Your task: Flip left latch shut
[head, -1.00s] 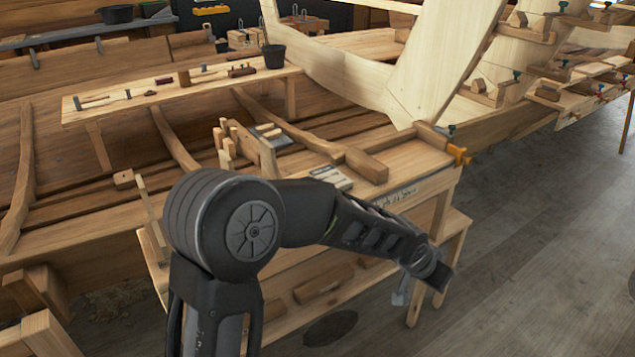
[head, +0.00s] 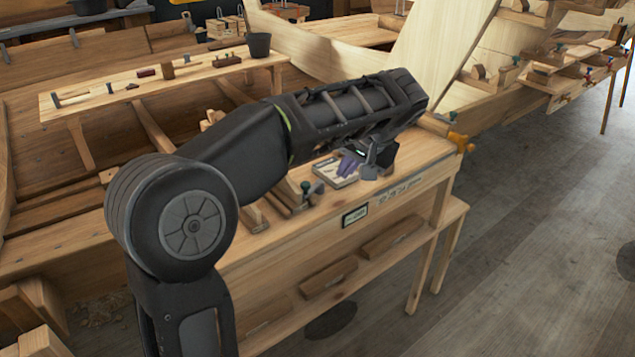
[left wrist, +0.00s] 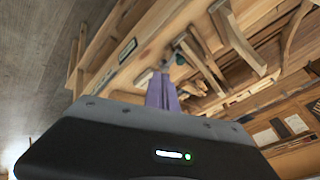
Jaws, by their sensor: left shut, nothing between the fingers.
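My left gripper (head: 349,165) shows in the head view over the top of the wooden bench (head: 415,160), its purple fingers partly hidden by my wrist. In the left wrist view the purple fingers (left wrist: 162,92) are together, with nothing between them. They point toward a small green-topped clamp or knob (left wrist: 180,58), which also stands on the bench in the head view (head: 306,188). I cannot make out a left latch in either view; my left arm hides part of the bench. My right gripper is not in view.
An orange clamp (head: 459,141) sits at the bench's right corner. A small framed label (head: 355,215) is on the bench front. A dark bucket (head: 259,45) stands on the plank behind, inside the wooden hull. Grey floor (head: 530,230) is clear at right.

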